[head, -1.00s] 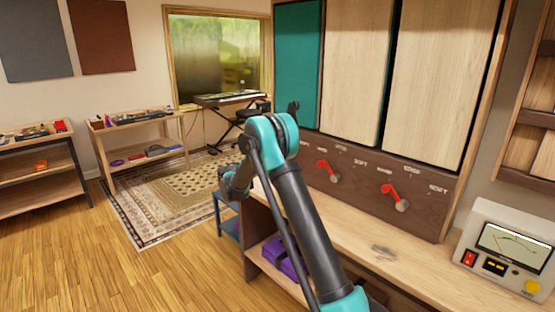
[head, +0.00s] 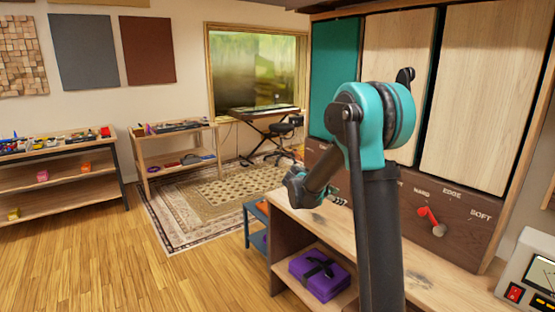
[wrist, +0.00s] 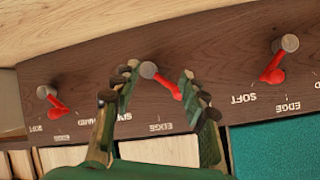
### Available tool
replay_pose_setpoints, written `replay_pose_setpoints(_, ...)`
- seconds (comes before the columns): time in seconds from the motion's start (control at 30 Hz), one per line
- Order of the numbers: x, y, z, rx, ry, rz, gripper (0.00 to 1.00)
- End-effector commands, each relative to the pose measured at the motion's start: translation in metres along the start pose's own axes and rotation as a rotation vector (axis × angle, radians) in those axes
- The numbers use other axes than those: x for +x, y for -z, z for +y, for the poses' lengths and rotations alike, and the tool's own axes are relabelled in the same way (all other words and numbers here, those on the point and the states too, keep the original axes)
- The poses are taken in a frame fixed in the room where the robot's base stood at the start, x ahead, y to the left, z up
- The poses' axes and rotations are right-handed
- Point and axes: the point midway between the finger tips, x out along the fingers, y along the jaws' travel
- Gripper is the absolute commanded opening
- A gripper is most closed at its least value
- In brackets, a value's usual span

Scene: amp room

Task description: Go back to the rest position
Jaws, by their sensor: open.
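My gripper (wrist: 160,90) shows in the wrist view with its two green and dark fingers spread apart and nothing held. In that picture the middle red lever (wrist: 170,86) of the wooden control panel (wrist: 225,62) appears between the fingers; I cannot tell the distance or any contact. Other red levers show at the left (wrist: 54,101) and right (wrist: 274,70). In the head view my raised arm hides part of the panel, and the gripper is mostly hidden behind it. One red lever (head: 430,217) stays visible there, between HARD and SOFT.
The wooden bench (head: 440,284) lies below the panel. A purple bundle with a dark strap (head: 322,276) sits on its lower shelf. A meter box (head: 530,274) stands at the right. Shelves (head: 60,178) line the left wall. The wood floor (head: 190,265) at left is open.

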Motion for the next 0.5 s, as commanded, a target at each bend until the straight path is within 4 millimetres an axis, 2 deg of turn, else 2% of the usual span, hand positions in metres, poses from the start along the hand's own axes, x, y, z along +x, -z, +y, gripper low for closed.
replay_pose_setpoints(0.03,-0.004,0.004,0.023,-0.066,-0.017,-0.044,0.44)
replay_pose_setpoints(0.23,-0.025,0.002,0.107,-0.361,-0.029,-0.249,0.44)
replay_pose_setpoints(0.5,-0.069,-0.022,0.217,-0.726,0.094,-0.513,0.44)
